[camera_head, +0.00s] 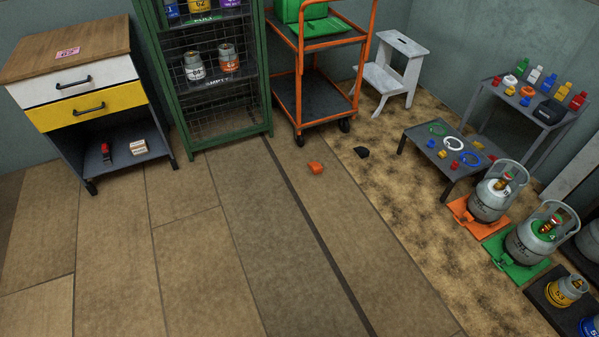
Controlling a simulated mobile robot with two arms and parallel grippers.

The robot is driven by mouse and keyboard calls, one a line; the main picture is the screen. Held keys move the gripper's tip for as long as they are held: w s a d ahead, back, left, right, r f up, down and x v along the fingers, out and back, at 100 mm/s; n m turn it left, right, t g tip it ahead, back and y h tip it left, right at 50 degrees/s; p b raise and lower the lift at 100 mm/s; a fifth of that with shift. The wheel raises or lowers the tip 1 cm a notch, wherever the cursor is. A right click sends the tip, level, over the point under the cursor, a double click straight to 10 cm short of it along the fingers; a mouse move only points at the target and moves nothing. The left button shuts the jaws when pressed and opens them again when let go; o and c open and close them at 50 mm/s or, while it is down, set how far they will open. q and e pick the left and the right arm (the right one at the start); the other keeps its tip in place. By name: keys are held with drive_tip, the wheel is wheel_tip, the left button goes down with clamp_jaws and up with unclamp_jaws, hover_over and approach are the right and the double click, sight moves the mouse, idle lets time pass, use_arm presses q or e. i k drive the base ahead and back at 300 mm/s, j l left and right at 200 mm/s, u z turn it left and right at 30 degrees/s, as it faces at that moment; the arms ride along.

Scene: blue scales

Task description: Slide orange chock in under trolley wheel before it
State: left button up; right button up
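A small orange chock (316,168) lies on the floor, just right of a dark floor strip. The orange-framed trolley (313,85) stands behind it against the back wall. Its near left wheel (299,140) rests on the floor a short way behind and left of the chock, with a gap between them. Its near right wheel (344,125) is farther from the chock, up and to the right. The trolley carries a green case (306,27) on its top shelf. Neither of my grippers shows in the head view.
A green mesh cabinet (262,90) stands left of the trolley; a white step stool (407,47) and a low table (420,146) stand to the right. The front floor is clear.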

sight(316, 167)
drive_tip(key=i+j+z, duration=0.2)
drive_tip(key=i, duration=0.15)
drive_tip(key=i+l+u, duration=0.15)
drive_tip(key=i, duration=0.9)
